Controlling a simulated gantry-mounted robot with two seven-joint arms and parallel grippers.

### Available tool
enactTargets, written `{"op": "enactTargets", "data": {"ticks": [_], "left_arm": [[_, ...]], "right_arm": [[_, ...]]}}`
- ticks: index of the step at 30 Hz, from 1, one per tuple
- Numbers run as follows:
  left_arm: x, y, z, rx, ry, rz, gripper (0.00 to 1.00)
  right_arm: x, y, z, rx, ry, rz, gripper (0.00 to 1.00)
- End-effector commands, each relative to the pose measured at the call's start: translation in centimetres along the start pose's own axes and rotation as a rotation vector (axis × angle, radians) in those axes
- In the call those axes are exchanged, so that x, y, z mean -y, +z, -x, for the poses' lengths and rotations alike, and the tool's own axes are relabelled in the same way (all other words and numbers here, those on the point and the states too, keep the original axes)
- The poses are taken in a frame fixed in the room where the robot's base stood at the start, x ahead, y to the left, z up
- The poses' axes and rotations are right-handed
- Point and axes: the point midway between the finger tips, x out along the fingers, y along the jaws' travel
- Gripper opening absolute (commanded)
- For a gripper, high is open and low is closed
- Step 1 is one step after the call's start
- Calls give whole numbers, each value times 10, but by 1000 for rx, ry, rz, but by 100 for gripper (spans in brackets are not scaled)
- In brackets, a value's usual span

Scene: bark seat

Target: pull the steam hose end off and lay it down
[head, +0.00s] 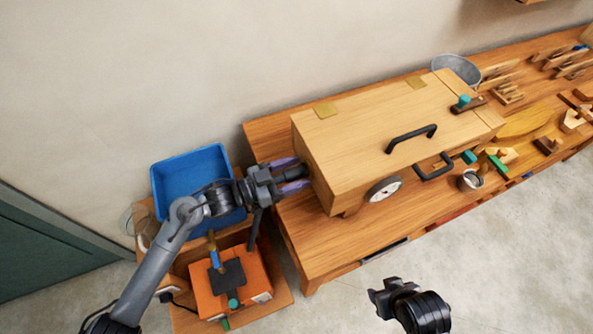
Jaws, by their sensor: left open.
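A long wooden steam box (370,135) with black handles and a round dial (384,189) lies on the wooden bench. My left gripper (294,174) is open at the box's left end, its two purplish fingers on either side of a dark piece that looks like the hose end (291,172). The dark piece seems to meet the box end; the exact joint is hard to see. A dark hose length (254,231) hangs below the gripper towards the orange steam unit (259,279). My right gripper (380,298) is over the floor, away from the bench; its jaws are unclear.
A blue bin (181,177) stands behind my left arm. The orange unit sits on a low wooden stand (283,297). Bare bench top (301,228) shows by the box's left end. A metal bucket (457,68), a mug (470,181) and wooden pieces occupy the bench's right part.

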Motion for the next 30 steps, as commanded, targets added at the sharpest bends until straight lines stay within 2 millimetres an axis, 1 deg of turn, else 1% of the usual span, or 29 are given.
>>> {"op": "enactTargets", "data": {"ticks": [7, 8, 9, 20, 21, 30], "left_arm": [[0, 0, 0, 0, 0, 1, 66], [0, 0, 0, 0, 0, 0, 63], [0, 0, 0, 0, 0, 1, 57], [0, 0, 0, 0, 0, 0, 2], [0, 0, 0, 0, 0, 0, 0], [0, -1, 4, -1, 0, 0, 0]], "right_arm": [[1, 0, 0, -1, -3, -4, 49], [1, 0, 0, -1, -4, -5, 49], [1, 0, 0, -1, -5, -6, 49], [2, -1, 0, -1, -8, -9, 49], [2, -1, 0, -1, -7, -9, 49], [2, -1, 3, -1, -5, -7, 49]]}}
